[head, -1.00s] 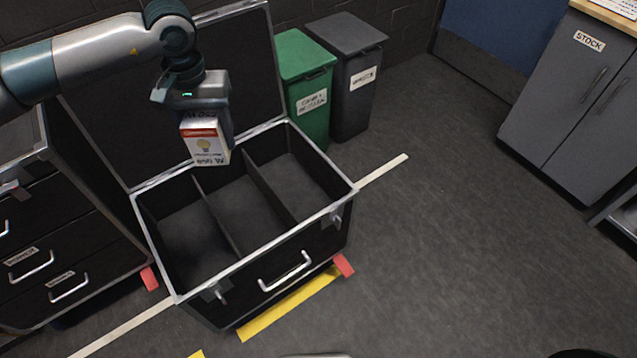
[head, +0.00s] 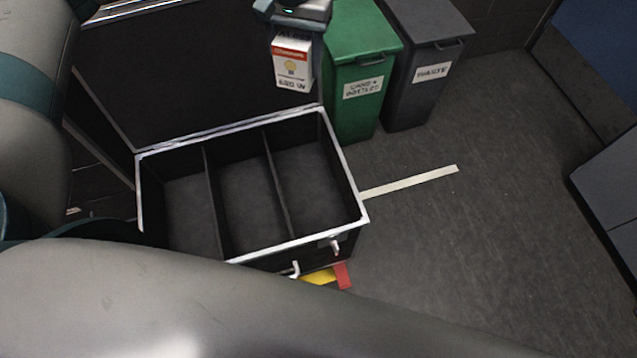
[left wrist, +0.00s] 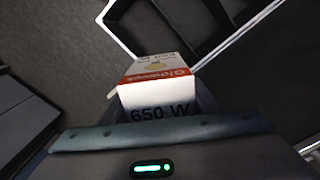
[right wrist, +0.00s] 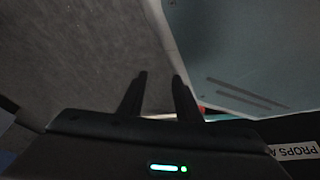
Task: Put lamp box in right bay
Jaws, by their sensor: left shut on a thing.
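The lamp box (head: 292,62), white with a red band and a bulb picture, hangs from my left gripper (head: 296,32), which is shut on it. In the left wrist view the box (left wrist: 158,92) shows "650 W" and sits between the fingers. In the head view it appears above the back right rim of the open black case, in front of the lid. The case has three empty bays; the right bay (head: 312,185) lies lower in the picture than the box. My right gripper (right wrist: 160,82) shows only in its wrist view, open and empty.
The case's raised lid (head: 190,75) stands behind the bays. A green bin (head: 362,60) and a grey waste bin (head: 430,50) stand close behind at the right. My own arm covers the case's front left.

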